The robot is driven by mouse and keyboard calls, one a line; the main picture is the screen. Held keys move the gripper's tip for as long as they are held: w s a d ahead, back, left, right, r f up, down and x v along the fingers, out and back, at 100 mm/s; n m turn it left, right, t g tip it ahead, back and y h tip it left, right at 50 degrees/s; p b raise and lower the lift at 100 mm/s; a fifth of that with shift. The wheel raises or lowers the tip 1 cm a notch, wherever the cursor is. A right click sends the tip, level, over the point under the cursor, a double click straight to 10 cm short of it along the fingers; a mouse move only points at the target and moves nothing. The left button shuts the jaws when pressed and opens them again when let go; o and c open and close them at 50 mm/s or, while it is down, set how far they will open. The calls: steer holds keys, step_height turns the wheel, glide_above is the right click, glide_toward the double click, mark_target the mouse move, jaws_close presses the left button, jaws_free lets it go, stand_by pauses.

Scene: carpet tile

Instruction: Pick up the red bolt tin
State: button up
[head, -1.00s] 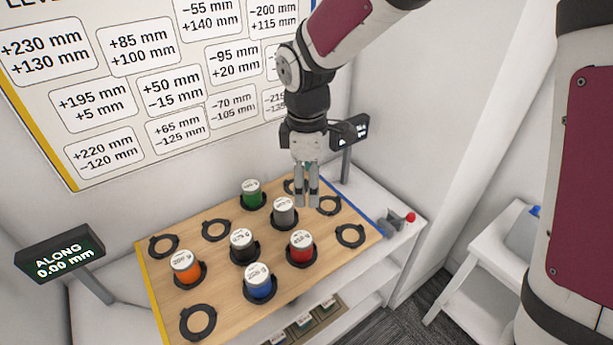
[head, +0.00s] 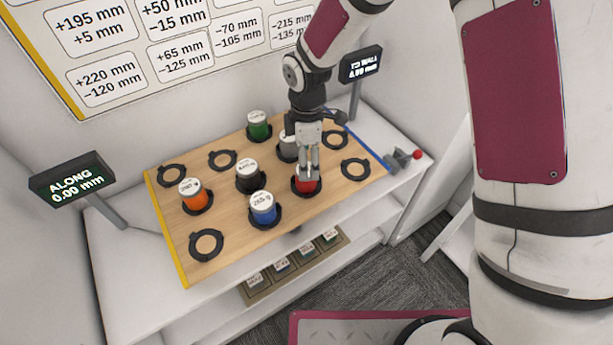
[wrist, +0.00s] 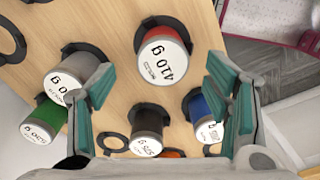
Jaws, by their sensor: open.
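The red bolt tin (head: 307,185) stands upright in a black ring on the wooden board, with a white lid on top. My gripper (head: 309,172) is above it in the head view and hides part of its lid. In the wrist view the red tin (wrist: 163,55) shows its lid marked 410 g, lying ahead of and between the two open teal fingers (wrist: 172,105). The fingers do not touch it, and nothing is held.
Grey (head: 288,147), black (head: 250,178), blue (head: 263,208), green (head: 258,127) and orange (head: 194,196) tins stand in rings on the board (head: 225,240). Several rings are empty, such as the front left one (head: 206,245). A small lever with a red knob (head: 417,155) sits at right.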

step_height(320, 180, down, 5)
steer(key=shift+s+a+f+p, duration=0.1)
steer(key=shift+s+p, duration=0.05)
steer(key=shift+p, duration=0.3)
steer(key=c, duration=1.6)
